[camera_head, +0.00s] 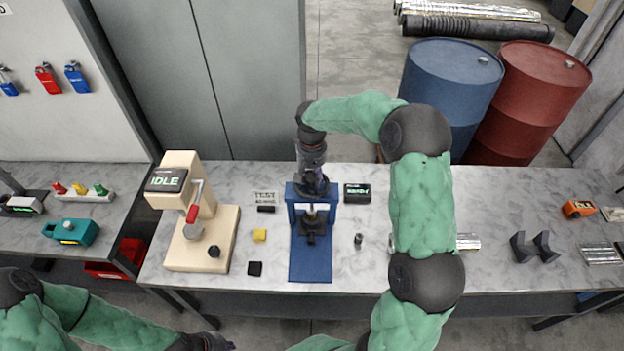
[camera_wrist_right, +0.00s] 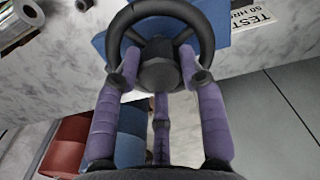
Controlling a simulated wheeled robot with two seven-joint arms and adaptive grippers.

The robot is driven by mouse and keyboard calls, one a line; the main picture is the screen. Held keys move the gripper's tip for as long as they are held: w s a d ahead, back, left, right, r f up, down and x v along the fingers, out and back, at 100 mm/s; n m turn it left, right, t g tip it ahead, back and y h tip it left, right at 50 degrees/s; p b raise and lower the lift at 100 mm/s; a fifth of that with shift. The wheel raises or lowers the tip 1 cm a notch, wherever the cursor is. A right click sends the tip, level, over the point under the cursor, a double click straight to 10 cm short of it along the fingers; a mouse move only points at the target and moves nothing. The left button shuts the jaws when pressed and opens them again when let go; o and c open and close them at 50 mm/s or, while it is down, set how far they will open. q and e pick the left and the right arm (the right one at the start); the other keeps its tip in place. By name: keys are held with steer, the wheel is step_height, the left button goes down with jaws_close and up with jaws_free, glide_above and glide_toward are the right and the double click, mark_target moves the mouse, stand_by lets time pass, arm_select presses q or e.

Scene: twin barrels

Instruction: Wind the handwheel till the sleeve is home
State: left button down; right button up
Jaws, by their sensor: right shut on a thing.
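The dark handwheel (camera_head: 314,189) sits on top of the blue press (camera_head: 310,262). In the right wrist view the wheel's rim, spokes and hub (camera_wrist_right: 160,74) show. My right gripper (camera_head: 312,176) reaches down on the wheel from above; its purple fingers (camera_wrist_right: 161,88) are shut on the wheel around the hub. A light metallic part (camera_head: 310,214), possibly the sleeve, shows under the press head; how far it is seated cannot be told. My left gripper (camera_head: 208,343) is at the bottom edge, away from the press, and its fingers are unclear.
A small black display (camera_head: 357,193), seemingly reading READY, lies right of the press. A cream machine (camera_head: 190,250) marked IDLE stands left. Blue and red barrels stand behind.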

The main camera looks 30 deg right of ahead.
mark_target(312, 176)
steer(key=m+b, duration=0.2)
steer(key=m, duration=0.4)
steer(key=shift+f, duration=0.1)
steer(key=m+b, duration=0.1)
steer(key=m, duration=0.5)
steer(key=shift+d+m, duration=0.1)
steer(key=shift+m, duration=0.3)
steer(key=o, duration=1)
steer(key=shift+o, duration=0.7)
steer(key=shift+d, duration=0.1)
steer(key=shift+r, duration=0.2)
step_height(312, 176, up, 12)
steer(key=shift+f, duration=0.15)
